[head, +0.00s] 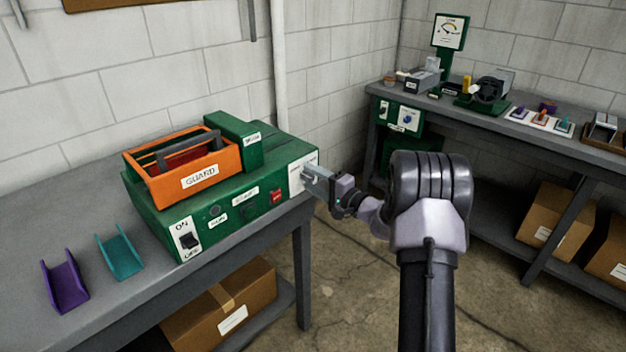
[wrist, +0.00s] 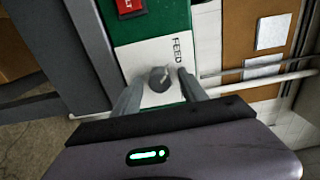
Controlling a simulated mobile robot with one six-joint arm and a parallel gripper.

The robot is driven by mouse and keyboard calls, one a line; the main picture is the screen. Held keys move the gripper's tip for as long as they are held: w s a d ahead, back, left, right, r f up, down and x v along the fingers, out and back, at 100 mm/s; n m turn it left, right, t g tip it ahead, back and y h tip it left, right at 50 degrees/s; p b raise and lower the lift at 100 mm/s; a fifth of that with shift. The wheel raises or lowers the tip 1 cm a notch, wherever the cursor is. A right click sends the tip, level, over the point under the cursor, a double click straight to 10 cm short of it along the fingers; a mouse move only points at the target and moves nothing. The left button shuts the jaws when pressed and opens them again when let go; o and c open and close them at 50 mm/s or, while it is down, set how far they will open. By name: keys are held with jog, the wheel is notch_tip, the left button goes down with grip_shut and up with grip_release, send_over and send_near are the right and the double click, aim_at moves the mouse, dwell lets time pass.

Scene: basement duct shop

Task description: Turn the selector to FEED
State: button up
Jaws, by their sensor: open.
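The selector is a small grey round knob (wrist: 160,79) on a white plate at the end of the green machine (head: 225,205). The word FEED (wrist: 178,48) is printed on the plate beside the knob, above and right of it in the wrist view. A pale mark lies slanted on the knob; I cannot tell which setting it points at. My gripper (wrist: 160,84) is open, with one finger on each side of the knob. In the head view my gripper (head: 317,183) is at the white plate (head: 300,170) and hides the knob. I cannot tell whether the fingers touch it.
An orange GUARD tray (head: 199,177) sits on the machine. An ON/OFF switch (head: 187,240) and a red button (head: 277,196) are on its front. Teal (head: 120,252) and purple (head: 65,287) channel pieces lie on the bench. Open floor lies between the benches.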

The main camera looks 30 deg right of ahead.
jog(key=p+v, duration=0.3)
jog(key=v, duration=1.4)
jog(key=shift+s+p, duration=0.2)
jog(key=shift+p, duration=0.1)
jog(key=shift+d, duration=0.1)
jog(key=s+a+r+n+g+y, duration=0.1)
jog(key=s+a+r+n+g, duration=0.2)
jog(key=a, duration=0.6)
jog(key=s+a+r+n+g+y, duration=0.2)
jog(key=a+r+g, duration=0.15)
jog(key=a, duration=0.55)
jog(key=s+a+r+n+g+y, duration=0.1)
jog(key=s+a+r+n+g, duration=0.15)
jog(key=a+g, duration=0.4)
jog(key=s+a+r+n+t+h, duration=0.1)
jog(key=s+h, duration=0.3)
jog(key=s, duration=0.4)
jog(key=s+a+r+n+h, duration=0.1)
jog(key=s+a+r+h, duration=0.1)
jog(key=s, duration=0.7)
jog(key=shift+a+t+h, duration=0.4)
jog(key=shift+a+h, duration=0.5)
jog(key=shift+h, duration=0.2)
